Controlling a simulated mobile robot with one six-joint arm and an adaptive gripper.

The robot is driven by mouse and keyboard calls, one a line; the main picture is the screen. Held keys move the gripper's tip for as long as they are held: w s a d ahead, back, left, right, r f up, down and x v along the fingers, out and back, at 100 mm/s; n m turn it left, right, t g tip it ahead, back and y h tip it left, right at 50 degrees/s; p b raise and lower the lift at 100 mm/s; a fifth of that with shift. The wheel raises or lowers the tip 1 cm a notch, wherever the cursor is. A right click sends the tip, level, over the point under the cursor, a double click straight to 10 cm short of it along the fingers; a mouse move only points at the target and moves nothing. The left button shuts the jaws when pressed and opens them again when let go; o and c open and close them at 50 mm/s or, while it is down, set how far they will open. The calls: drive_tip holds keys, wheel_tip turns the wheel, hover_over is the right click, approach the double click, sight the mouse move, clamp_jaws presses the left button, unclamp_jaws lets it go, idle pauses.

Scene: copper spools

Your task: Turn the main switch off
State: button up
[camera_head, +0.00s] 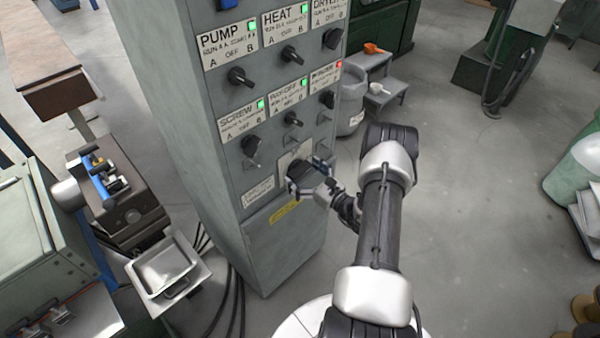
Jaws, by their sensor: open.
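A tall grey control cabinet (185,110) stands in the middle of the head view. Low on its panel, a large black rotary knob (299,176) on a light plate looks like the main switch. My gripper (306,179) is at this knob, with its fingers open on either side of it. I cannot tell whether the fingers touch the knob. The gripper partly hides the knob, and its exact setting cannot be read.
Above are smaller knobs labelled PUMP (240,77), HEAT (291,54) and SCREW (251,145), among others. Several lights are green; one (339,65) is red. A metal tray (163,267) is at left. A grey step stool (383,92) stands behind.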

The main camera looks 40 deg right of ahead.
drive_tip(key=shift+w, duration=0.55)
drive_tip(key=c, duration=1)
drive_tip(key=shift+c, duration=0.2)
